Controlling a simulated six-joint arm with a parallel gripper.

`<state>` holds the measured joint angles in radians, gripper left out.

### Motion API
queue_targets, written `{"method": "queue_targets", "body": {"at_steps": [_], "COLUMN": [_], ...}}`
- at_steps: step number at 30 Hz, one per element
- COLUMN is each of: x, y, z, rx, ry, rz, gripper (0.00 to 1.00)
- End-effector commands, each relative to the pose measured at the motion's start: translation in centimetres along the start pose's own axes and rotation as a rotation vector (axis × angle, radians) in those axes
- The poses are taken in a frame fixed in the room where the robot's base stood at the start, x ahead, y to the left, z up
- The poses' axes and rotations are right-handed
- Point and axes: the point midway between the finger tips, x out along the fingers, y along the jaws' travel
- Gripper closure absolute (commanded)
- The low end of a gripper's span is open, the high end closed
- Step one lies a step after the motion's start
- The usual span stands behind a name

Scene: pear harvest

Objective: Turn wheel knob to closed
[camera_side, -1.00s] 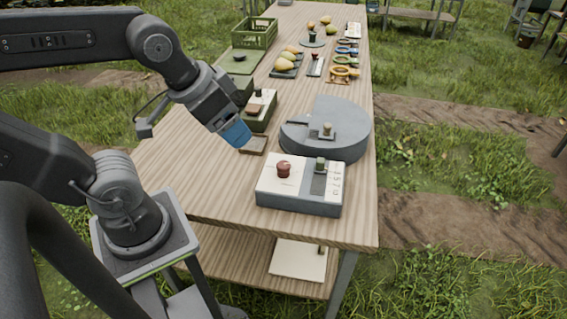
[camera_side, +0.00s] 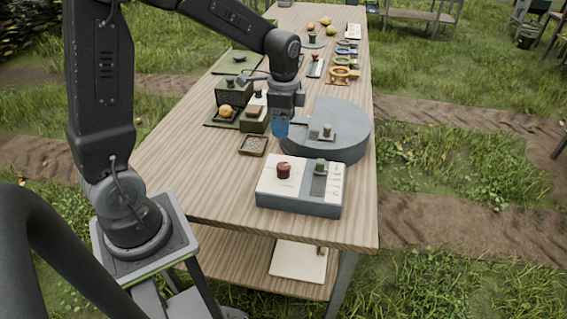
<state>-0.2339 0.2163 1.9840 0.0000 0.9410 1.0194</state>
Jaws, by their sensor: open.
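A large grey round drum (camera_side: 350,118) stands on the table, right of the middle. A small greenish knob (camera_side: 327,130) sits on a flat plate on its top, probably the wheel knob; its setting cannot be read. My gripper (camera_side: 280,129) points down at the drum's left edge, left of that knob and apart from it. Its blue fingertips look empty, and it is open. Whether it touches the drum cannot be told.
A small tray (camera_side: 253,146) and a green box (camera_side: 254,122) lie left of the drum. The table's left front is clear.

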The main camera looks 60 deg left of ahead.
Motion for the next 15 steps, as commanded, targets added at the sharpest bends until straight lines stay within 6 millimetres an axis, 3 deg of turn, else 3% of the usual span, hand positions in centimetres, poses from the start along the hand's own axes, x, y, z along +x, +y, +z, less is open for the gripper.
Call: {"method": "queue_targets", "body": {"at_steps": [5, 15], "x": [2.3, 9.2], "y": [0.1, 0.1], "z": [0.1, 0.1], "rx": [0.000, 0.000], "ry": [-0.003, -0.001], "rz": [0.006, 0.005], "gripper": [0.35, 0.35]}}
